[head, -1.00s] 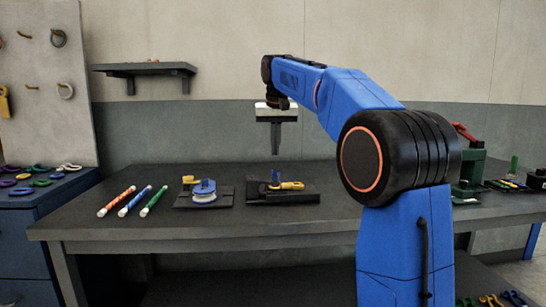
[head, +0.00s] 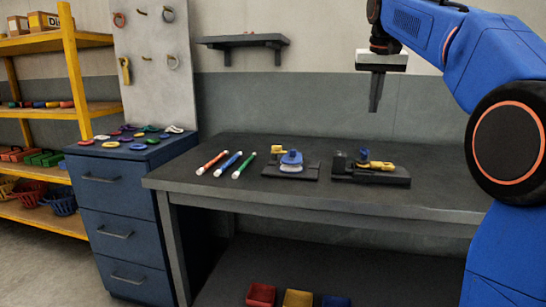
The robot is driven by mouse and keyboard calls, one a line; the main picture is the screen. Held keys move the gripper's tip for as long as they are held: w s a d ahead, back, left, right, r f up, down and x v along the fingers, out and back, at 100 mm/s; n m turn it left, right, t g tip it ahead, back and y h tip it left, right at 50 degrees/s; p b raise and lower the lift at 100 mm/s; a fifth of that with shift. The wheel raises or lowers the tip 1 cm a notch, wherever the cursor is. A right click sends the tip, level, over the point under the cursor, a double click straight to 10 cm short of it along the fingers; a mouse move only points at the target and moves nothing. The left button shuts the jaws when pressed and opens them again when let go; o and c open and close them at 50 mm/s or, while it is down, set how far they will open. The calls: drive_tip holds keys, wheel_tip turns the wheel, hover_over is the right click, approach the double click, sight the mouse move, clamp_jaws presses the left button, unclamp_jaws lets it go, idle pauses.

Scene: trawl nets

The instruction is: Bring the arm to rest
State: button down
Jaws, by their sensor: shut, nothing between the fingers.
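My gripper (head: 375,92) hangs pointing down from my blue arm, at the upper right of the head view. Its fingers are together with nothing between them. It is in the air above the dark workbench (head: 420,205), well clear of the things on it. Below it on the bench is a dark fixture (head: 398,181) with yellow and blue parts. To the left is a dark plate (head: 272,172) carrying a blue and white piece and a yellow piece.
Red (head: 212,163), blue (head: 228,164) and green (head: 244,166) striped sticks lie on the bench's left. A blue drawer cabinet (head: 125,215), a yellow shelf rack (head: 78,90) and a pegboard (head: 150,60) stand left. A small wall shelf (head: 243,41) hangs behind. Bins sit below the bench.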

drive_tip(key=s+a+f+n, duration=0.1)
drive_tip(key=s+a+f, duration=0.1)
drive_tip(key=s+f, duration=1.7)
drive_tip(key=s+a+f+n+t, duration=0.1)
drive_tip(key=s+a+f+n, duration=0.1)
drive_tip(key=s+f, duration=1.7)
drive_tip(key=shift+s+a+t+y, duration=0.2)
drive_tip(key=shift+s+t+y, duration=0.15)
drive_tip(key=shift+s, duration=0.25)
